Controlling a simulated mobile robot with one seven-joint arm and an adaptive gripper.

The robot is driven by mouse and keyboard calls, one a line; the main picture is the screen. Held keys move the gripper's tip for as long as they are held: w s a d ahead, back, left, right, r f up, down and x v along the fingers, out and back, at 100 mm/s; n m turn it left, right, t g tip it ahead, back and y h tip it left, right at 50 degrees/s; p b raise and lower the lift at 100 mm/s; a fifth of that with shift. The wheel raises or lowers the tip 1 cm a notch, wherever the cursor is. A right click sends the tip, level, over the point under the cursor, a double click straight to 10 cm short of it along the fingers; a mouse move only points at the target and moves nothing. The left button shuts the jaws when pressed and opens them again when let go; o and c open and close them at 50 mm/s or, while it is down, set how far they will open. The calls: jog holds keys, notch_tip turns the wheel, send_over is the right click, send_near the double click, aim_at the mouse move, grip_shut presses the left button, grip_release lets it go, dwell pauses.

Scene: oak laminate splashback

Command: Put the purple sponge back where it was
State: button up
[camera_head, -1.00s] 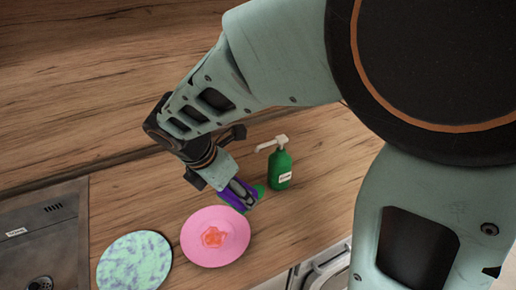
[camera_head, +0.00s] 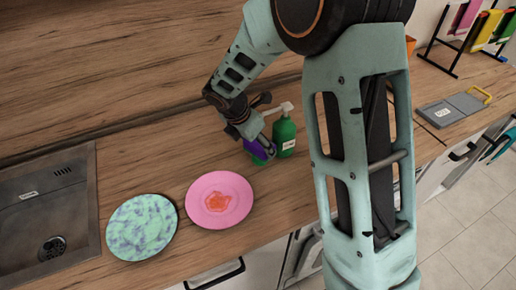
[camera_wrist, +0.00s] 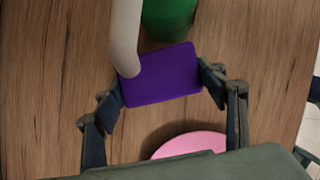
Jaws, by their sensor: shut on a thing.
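The purple sponge (camera_head: 257,149) is between the fingers of my gripper (camera_head: 260,143), close beside the green pump bottle (camera_head: 286,140) on the wooden counter. In the wrist view, both fingers press the sponge (camera_wrist: 165,80) from its two sides. The pale pump spout (camera_wrist: 125,38) overlaps the sponge's upper left corner, and the green bottle (camera_wrist: 168,16) is just beyond it. I cannot tell whether the sponge touches the counter or the bottle.
A pink plate (camera_head: 238,190) with a red-orange stain and a mottled teal plate (camera_head: 128,240) lie in front. A sink (camera_head: 50,200) is at the left. A grey board (camera_head: 450,108) and a rack (camera_head: 440,45) are at the right. Wood counter is bare behind the plates.

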aim_at(258, 153)
jog(key=shift+w+d+f, duration=0.2)
jog(key=shift+w+f, duration=0.05)
jog(key=shift+f, duration=0.15)
jog(key=shift+w+f, duration=0.1)
jog(key=shift+f, duration=1.45)
jog(key=shift+f, duration=0.2)
jog(key=o, duration=1)
jog(key=shift+o, duration=0.2)
jog(key=shift+r, duration=0.15)
jog(key=shift+r, duration=0.25)
jog(key=v, duration=1.1)
jog(key=shift+a+r, duration=0.15)
jog(key=shift+r, duration=0.15)
